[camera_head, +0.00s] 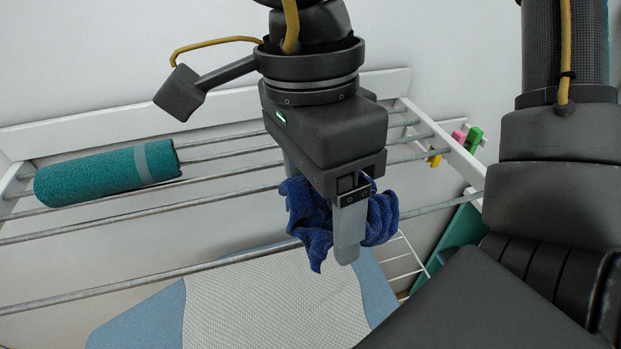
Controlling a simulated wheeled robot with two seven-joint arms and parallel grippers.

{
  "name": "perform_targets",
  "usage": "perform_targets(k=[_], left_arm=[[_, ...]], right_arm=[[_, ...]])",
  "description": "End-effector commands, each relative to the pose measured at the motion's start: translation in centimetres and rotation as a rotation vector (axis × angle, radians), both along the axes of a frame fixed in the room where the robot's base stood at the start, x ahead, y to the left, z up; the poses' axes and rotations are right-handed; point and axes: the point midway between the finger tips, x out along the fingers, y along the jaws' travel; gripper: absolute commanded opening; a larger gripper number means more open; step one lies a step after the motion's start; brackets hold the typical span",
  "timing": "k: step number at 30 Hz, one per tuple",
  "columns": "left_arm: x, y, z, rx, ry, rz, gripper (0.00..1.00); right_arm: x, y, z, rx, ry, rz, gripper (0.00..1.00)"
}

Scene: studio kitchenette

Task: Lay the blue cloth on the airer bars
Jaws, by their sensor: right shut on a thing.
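The blue cloth (312,222) is bunched and crumpled between the fingers of my right gripper (332,232), with folds hanging out on both sides. The gripper points down and is shut on it. The airer bars (140,209) are grey metal rods running across the view in a white frame. The cloth appears over the right half of the bars, in front of the nearer rods. I cannot tell whether it touches any bar. The gripper and cloth hide part of the rods. My left gripper is not in view.
A rolled teal towel (108,173) lies on the bars at the left. Pink, green and yellow pegs (474,138) sit at the frame's right end. A board with a pale dotted cover (270,300) and blue ends shows below. The front bars left of the gripper are bare.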

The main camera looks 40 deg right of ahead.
Motion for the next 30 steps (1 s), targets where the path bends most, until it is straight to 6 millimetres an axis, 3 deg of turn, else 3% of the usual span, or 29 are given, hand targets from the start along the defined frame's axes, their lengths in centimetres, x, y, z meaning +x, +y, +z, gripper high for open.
perform_targets(k=[5,15,30], left_arm=[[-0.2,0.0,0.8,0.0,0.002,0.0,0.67],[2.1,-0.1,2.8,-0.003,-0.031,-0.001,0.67],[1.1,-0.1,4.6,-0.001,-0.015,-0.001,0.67]], right_arm=[[1.3,-0.3,0.1,0.002,0.002,-0.005,0.53],[6.2,-2.0,-0.4,0.002,0.002,-0.005,0.53],[13.8,-4.6,-1.3,0.0,0.0,-0.004,0.53]])
